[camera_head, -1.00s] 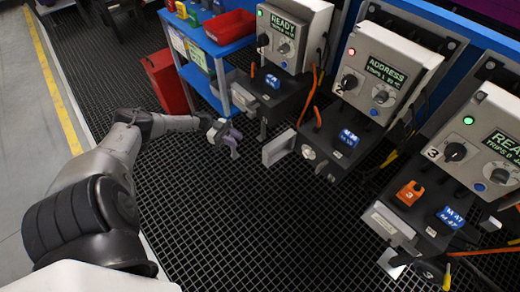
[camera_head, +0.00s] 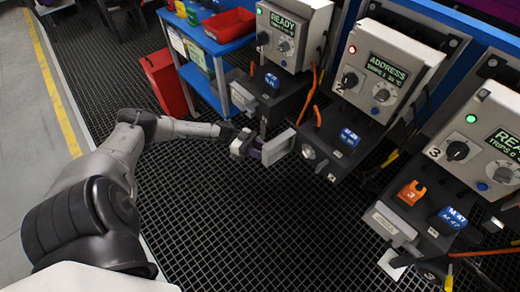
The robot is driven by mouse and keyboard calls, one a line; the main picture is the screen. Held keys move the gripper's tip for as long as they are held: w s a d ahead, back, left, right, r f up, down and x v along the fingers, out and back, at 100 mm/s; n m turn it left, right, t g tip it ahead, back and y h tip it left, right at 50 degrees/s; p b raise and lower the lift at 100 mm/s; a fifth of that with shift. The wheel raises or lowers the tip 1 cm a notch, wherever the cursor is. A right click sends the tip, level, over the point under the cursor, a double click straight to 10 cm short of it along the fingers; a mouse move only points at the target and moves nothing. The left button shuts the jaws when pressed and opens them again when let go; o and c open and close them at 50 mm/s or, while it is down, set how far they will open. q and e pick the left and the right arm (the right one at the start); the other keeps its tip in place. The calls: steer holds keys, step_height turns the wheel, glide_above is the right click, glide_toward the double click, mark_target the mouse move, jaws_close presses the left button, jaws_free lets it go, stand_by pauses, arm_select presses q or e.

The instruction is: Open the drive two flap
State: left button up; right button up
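Drive two (camera_head: 372,75) is a grey box with a red light and a screen reading "ADDRESS"; a dark unit (camera_head: 325,147) with a blue tag sits below it. The drive two flap (camera_head: 279,146) is a light grey plate sticking out to the left of this dark unit. The finger gap is too small to make out. My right gripper is out of view.
Drive one (camera_head: 290,37) stands behind to the left and drive three (camera_head: 478,140) nearer to the right; both screens read "READY". A blue cart (camera_head: 222,50) with a red bin (camera_head: 230,25) stands at the back. Orange cables hang between the drives. The grated floor (camera_head: 240,220) in front is clear.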

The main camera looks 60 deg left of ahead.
arm_select(q)
steer(key=shift+c, duration=0.3)
jaws_close()
